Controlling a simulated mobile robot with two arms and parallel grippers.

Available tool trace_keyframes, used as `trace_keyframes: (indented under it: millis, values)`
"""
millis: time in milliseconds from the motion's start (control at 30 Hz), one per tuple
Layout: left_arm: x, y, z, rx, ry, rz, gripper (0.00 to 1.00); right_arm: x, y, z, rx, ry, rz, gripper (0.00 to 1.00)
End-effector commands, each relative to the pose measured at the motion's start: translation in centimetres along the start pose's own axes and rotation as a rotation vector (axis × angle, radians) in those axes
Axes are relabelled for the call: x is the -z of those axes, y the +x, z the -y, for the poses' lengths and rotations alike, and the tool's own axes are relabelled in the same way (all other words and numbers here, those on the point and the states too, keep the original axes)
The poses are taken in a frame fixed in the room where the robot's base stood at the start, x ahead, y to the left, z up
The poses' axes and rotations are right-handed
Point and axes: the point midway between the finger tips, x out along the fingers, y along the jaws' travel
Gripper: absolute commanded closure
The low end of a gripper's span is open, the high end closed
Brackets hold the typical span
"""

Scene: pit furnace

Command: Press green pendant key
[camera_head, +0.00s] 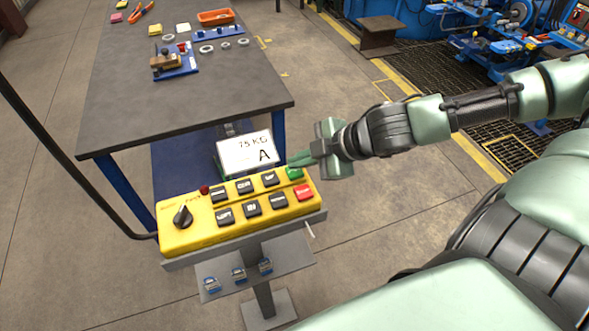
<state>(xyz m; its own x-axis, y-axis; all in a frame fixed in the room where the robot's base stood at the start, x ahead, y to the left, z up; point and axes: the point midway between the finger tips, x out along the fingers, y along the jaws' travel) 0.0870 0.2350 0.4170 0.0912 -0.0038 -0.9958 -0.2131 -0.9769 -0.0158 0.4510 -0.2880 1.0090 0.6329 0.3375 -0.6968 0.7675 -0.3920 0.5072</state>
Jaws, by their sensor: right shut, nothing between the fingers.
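The yellow pendant box (190,238) sits on a grey stand and carries several black keys, a black rotary knob (183,216) at its left and a red key (303,192) at its lower right. The green key (294,173) is at the box's upper right corner. My right gripper (291,160) comes in from the right and is shut and empty. Its fingertips are at the far side of the green key, very close to it; I cannot tell whether they touch. My left gripper is not in view.
A dark-topped workbench (180,115) with small parts lies beyond. A shelf (288,268) with small blue items hangs below the box. Blue machinery (500,45) stands at the back right.

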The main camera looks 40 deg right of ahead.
Motion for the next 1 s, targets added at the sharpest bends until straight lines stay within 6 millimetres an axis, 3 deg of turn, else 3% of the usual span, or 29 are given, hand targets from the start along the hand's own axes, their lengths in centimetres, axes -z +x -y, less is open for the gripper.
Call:
trace_keyframes:
  millis: [1000]
  values:
    - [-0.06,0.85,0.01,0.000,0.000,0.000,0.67,-0.50,0.65,0.50,0.001,0.001,0.001,1.00]
